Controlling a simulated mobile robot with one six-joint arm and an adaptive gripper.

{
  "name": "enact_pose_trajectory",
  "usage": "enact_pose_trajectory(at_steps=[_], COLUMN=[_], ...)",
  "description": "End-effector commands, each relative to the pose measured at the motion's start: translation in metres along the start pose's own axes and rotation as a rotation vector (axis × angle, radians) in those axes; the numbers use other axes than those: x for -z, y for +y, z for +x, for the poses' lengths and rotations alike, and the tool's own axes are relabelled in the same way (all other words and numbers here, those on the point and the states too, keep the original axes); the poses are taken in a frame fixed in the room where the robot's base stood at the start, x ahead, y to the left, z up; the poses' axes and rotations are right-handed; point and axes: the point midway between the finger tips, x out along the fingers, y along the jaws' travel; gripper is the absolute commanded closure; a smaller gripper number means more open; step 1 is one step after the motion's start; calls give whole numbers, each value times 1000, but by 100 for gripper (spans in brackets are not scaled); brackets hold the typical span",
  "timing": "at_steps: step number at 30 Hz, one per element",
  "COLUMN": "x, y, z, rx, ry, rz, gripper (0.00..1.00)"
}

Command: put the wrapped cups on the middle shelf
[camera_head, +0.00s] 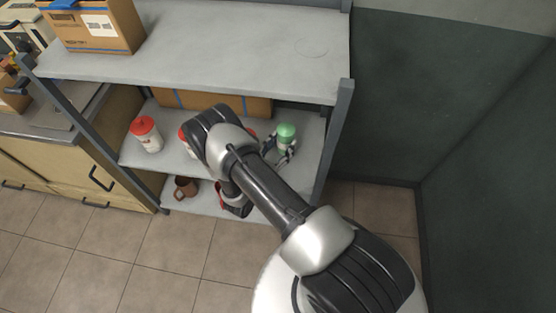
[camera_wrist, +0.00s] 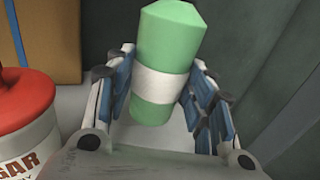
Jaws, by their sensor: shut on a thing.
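The wrapped cups (camera_head: 286,132) are a green stack with a white band around it. They stand roughly upright at the right end of the middle shelf (camera_head: 225,160). My gripper (camera_head: 283,147) has a finger on each side of them. In the wrist view the wrapped cups (camera_wrist: 168,50) fill the space between the blue-padded fingers of my gripper (camera_wrist: 160,85), which is shut on them. They are over the shelf surface, but I cannot tell whether their base touches it.
A red-lidded white jar (camera_head: 147,135) stands left on the middle shelf. A red-lidded sugar jar (camera_wrist: 25,110) is close left of my gripper. A cardboard box (camera_head: 215,101) is behind. The top shelf (camera_head: 230,55) overhangs; a post (camera_head: 337,135) is at right. A brown mug (camera_head: 186,187) sits below.

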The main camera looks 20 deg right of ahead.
Motion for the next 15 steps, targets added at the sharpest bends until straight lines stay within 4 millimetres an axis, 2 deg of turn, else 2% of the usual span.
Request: enact_pose_trajectory(at_steps=[1, 4, 12, 15], x=[18, 38, 58, 71], y=[-1, 0, 0, 0], z=[0, 0, 0, 0], rx=[0, 0, 0, -1], ry=[0, -1, -1, -1], rz=[-1, 0, 0, -1], gripper=[83, 83, 83, 83])
